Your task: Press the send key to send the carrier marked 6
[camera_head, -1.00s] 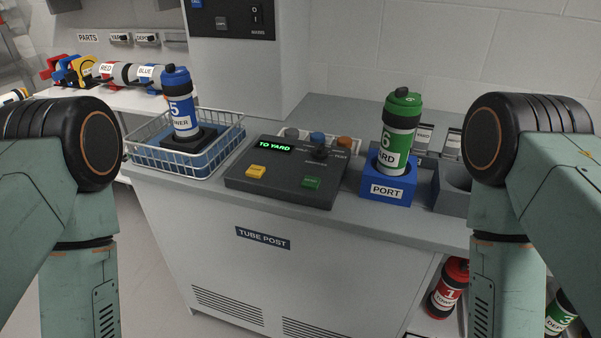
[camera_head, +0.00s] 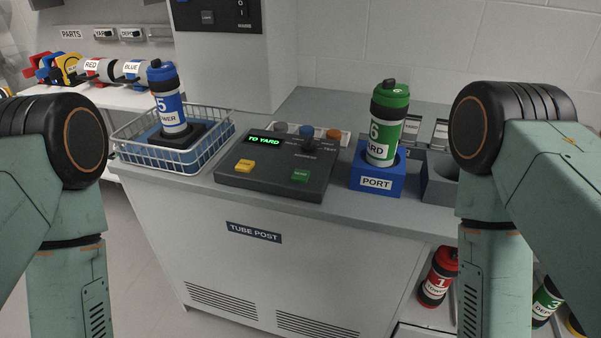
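The green carrier (camera_head: 387,124) marked 6, with a label reading YARD in part, stands upright in the blue PORT block (camera_head: 375,183) on the counter. Left of it is the dark control panel (camera_head: 272,188). Its display (camera_head: 264,140) reads TO YARD in green. A green key (camera_head: 300,176) and a yellow key (camera_head: 245,166) sit on its front part; their lettering is too small to read surely. A dark selector and blue, grey and orange round parts are at its back. Both my arms show at the sides, but neither gripper is in the picture.
A blue carrier (camera_head: 167,98) marked 5 stands in a wire basket (camera_head: 198,155) at the counter's left end. A grey empty holder (camera_head: 440,182) is right of the port. Red carrier 1 (camera_head: 437,277) and green carrier 3 (camera_head: 546,301) stand below. Counter space before the panel is narrow.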

